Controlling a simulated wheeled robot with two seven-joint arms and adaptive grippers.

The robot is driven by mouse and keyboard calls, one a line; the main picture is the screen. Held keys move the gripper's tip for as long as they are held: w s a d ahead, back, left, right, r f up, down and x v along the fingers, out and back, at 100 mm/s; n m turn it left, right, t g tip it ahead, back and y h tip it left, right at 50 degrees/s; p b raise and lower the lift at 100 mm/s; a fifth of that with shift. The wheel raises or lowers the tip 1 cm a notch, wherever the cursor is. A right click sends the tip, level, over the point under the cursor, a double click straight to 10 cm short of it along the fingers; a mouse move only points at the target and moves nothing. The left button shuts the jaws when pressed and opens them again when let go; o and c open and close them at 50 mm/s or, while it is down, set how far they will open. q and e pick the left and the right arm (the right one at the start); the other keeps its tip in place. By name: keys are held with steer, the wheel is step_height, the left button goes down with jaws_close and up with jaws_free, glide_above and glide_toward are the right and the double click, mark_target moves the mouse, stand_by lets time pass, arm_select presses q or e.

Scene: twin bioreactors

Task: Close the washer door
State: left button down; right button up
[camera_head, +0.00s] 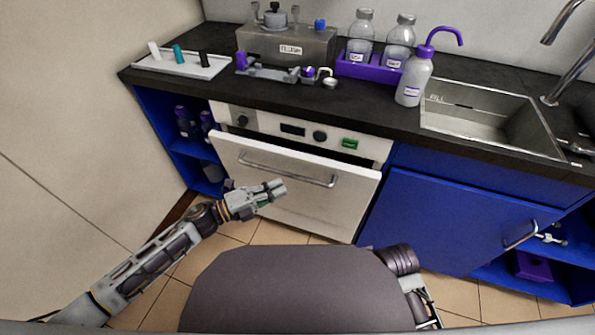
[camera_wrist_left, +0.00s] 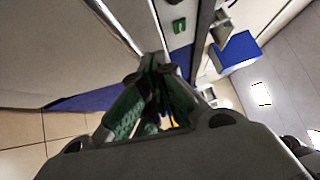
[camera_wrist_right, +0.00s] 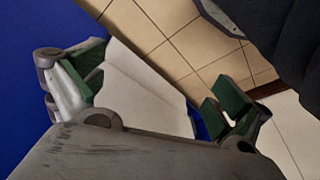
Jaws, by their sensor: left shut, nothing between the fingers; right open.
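The white washer door (camera_head: 330,205) is under the counter in the head view. It leans out at the top, with a dark gap below the control panel, so it is partly open. Its bar handle (camera_head: 287,170) crosses the upper front. My left gripper (camera_head: 278,187) is shut and empty in front of the door, just below the handle; I cannot tell if it touches. In the left wrist view the shut fingers (camera_wrist_left: 155,75) are beside the pale door (camera_wrist_left: 70,50). My right gripper (camera_wrist_right: 158,85) is open in the right wrist view, with a pale surface behind its fingers.
The control panel (camera_head: 290,128) with a green display is above the door. A blue cabinet door (camera_head: 450,220) stands to the right, and open blue shelves (camera_head: 170,125) to the left. The counter (camera_head: 380,115) holds lab bottles and a sink (camera_head: 490,120). Tiled floor (camera_head: 210,250) is bare.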

arm_select(q)
glide_toward(314, 164)
steer(key=s+d, duration=0.2)
steer(key=d, duration=0.1)
steer(key=w, duration=0.2)
steer(key=w+d+b, duration=0.1)
steer(key=w, duration=0.1)
steer(key=shift+r+b, duration=0.2)
steer(key=shift+b, duration=0.1)
arm_select(e)
steer(key=shift+s+a+r, duration=0.2)
steer(key=shift+a+r, duration=0.05)
steer(key=shift+r, duration=0.45)
steer(key=shift+w+r, duration=0.15)
